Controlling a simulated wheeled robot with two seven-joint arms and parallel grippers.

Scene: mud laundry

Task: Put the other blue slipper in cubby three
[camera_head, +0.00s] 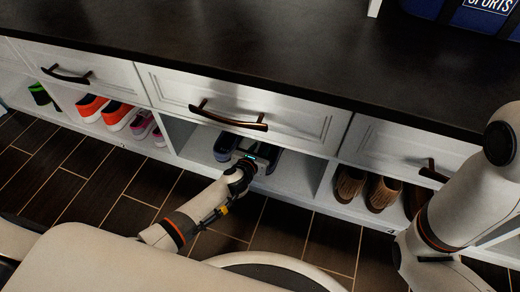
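A blue slipper (226,146) stands in the middle cubby, under the middle drawer, left of my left gripper. My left gripper (258,160) reaches into the same cubby (300,182). A dark grey-blue shape, which looks like a second slipper, shows at and behind the gripper. The wrist and the cubby's shade cover most of it. I cannot tell whether the fingers are open or shut, or whether they touch it. My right arm stands at the right, and its gripper is out of view.
The cubby to the left holds orange shoes (104,110) and pink-purple shoes (145,126). The cubby to the right holds brown shoes (366,187). White dividers separate the cubbies. Drawers with dark handles (228,116) hang above, under a dark countertop (230,45).

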